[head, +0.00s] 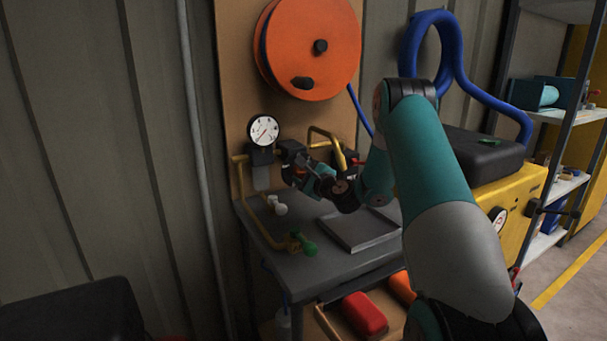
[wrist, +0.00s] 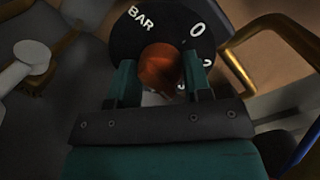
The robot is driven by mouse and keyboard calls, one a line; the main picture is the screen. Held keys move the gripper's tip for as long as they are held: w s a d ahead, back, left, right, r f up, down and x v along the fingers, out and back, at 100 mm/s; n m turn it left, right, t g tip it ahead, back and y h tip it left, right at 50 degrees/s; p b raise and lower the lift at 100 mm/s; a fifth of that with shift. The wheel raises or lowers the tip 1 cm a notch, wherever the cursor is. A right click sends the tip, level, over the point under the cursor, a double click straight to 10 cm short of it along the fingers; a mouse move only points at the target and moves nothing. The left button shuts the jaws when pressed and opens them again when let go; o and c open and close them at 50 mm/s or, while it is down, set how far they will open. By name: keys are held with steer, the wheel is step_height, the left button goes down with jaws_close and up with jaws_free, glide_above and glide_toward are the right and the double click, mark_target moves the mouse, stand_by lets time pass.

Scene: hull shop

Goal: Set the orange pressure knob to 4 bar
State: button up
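The orange pressure knob (wrist: 160,66) sits in the middle of a black dial disc (wrist: 126,30) in the wrist view. The disc carries the white marks BAR and 0, and further marks at its right are partly hidden by a finger. My gripper (wrist: 161,80) has one teal finger on each side of the knob, with no clear gap showing. In the head view my gripper (head: 303,173) is at the regulator below the round white gauge (head: 263,130). The gauge needle is too small to read. The knob's pointer cannot be made out.
Brass pipes (head: 240,185) run beside the regulator, and one bends close by at the right of the wrist view (wrist: 235,62). A grey bench (head: 285,250) with a green-handled valve (head: 304,243) lies below. An orange hose reel (head: 315,45) hangs above.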

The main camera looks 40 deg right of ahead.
steer(key=shift+c, duration=1.3)
steer(key=m+p, duration=0.3)
steer(key=m, duration=0.2)
steer(key=shift+m+t+p, duration=0.3)
steer(key=shift+m, duration=0.1)
steer(key=shift+m+h+p, duration=0.3)
steer(key=shift+m+p, duration=0.8)
steer(key=shift+m, duration=1.1)
steer(key=o, duration=0.9)
